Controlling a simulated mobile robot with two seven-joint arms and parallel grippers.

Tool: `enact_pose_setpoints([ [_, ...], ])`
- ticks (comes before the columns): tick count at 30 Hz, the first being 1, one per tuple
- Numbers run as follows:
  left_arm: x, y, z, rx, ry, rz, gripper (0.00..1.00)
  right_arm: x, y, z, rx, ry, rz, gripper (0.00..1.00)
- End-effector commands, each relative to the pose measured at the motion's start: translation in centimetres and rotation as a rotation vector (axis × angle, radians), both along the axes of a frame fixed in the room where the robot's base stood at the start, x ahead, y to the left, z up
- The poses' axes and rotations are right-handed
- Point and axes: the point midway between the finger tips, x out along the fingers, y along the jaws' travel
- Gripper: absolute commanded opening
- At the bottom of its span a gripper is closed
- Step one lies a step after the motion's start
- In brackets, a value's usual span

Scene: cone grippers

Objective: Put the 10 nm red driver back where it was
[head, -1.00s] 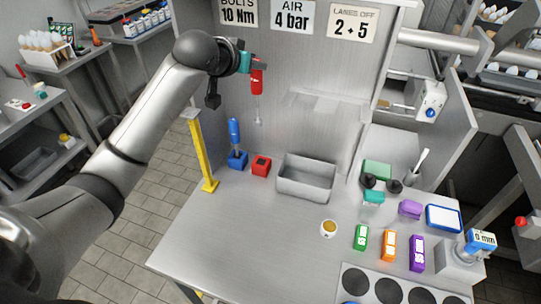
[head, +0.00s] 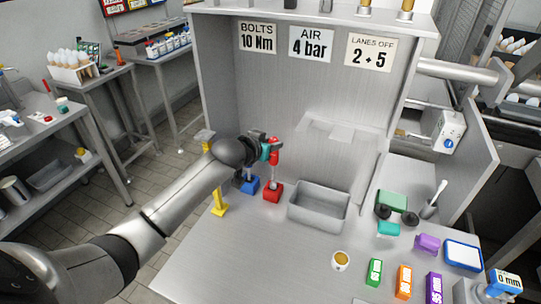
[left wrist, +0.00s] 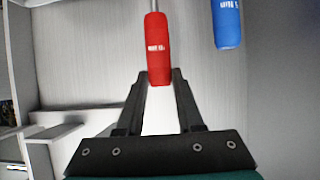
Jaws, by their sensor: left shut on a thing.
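The red driver (head: 274,156) is upright in my left gripper (head: 272,148), its shaft pointing down to the red holder (head: 273,193). The tip meets the top of the holder in the picture; I cannot tell how deep it sits. In the left wrist view the red driver (left wrist: 158,45) shows between the fingers of my left gripper (left wrist: 160,76), which is shut on it. The blue driver (left wrist: 227,24) stands beside it; in the head view my arm mostly hides it above the blue holder (head: 250,185). My right gripper is out of view.
A grey metal bin (head: 319,206) stands just right of the red holder. A yellow post (head: 218,190) stands to the left. A sign (head: 257,38) reads "BOLTS 10 Nm".

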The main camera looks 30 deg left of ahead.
Motion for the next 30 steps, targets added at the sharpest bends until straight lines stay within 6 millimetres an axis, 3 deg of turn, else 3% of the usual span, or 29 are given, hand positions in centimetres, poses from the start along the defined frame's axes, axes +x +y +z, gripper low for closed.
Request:
enact_pose_setpoints([
  [6,0.0,-0.1,-3.4,-0.001,0.003,0.000,0.00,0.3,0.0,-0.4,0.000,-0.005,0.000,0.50],
  [19,0.0,0.0,-4.1,0.000,0.001,0.000,0.00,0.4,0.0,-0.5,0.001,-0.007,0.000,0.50],
  [20,-0.1,0.0,-4.1,0.000,0.002,0.000,0.38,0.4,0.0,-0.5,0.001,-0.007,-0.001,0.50],
  [27,-0.1,0.0,-4.0,0.000,0.002,0.000,0.65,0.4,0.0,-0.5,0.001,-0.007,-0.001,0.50],
  [30,-0.1,0.0,-4.0,0.000,0.002,0.000,0.66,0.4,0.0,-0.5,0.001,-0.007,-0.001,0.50],
])
